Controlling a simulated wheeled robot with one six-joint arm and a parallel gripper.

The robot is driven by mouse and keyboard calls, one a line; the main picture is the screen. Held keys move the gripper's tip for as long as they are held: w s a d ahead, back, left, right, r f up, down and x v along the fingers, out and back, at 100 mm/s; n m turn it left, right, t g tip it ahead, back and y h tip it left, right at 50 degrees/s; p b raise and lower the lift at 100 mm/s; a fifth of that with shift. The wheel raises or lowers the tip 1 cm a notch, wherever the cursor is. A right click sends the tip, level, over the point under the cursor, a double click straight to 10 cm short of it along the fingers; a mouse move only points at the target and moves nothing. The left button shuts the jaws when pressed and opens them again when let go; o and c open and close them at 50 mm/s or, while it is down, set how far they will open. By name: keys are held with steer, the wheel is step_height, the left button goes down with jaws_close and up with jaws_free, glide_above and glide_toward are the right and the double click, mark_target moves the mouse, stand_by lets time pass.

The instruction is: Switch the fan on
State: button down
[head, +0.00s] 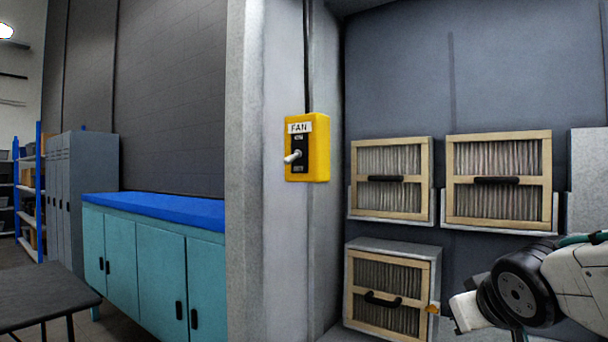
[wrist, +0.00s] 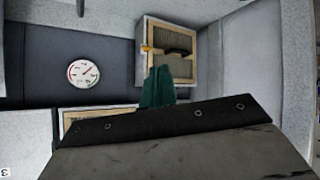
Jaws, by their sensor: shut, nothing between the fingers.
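The fan switch is a yellow box (head: 318,150) labelled FAN, on the pale wall pillar left of the filters in the head view. Its pale toggle lever (head: 293,157) sticks out to the left, its tip slightly low. Small dark plates sit above and below the lever; their lettering is too small to read surely. My gripper shows in the wrist view as dark green fingers (wrist: 166,82), shut and empty. The switch is not in the wrist view. In the head view my arm is at the lower right, well away from the switch, and the fingertips cannot be made out.
Framed filters (head: 390,142) (head: 497,141) hang on the back wall, with a lower filter (head: 425,275) having an orange tab. A round gauge (wrist: 83,73) shows in the wrist view. A teal cabinet (head: 160,265) and a dark table (head: 45,297) stand left.

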steer(key=w+a+r+n+t+y, duration=0.2)
steer(key=w+r+t, duration=0.35)
steer(key=w, duration=0.25)
steer(key=n+g+y, duration=0.6)
steer(key=n+y, duration=1)
steer(key=y, duration=0.6)
glide_toward(304, 170)
steer(key=s+d, duration=0.1)
steer(key=s+d+f, duration=0.1)
steer(key=s, duration=0.1)
steer(key=s+d, duration=0.1)
steer(key=shift+s+d+f, duration=0.1)
steer(key=shift+s+f, duration=0.2)
steer(key=shift+f, duration=0.1)
steer(key=x, duration=1.4)
steer(key=shift+f, duration=0.15)
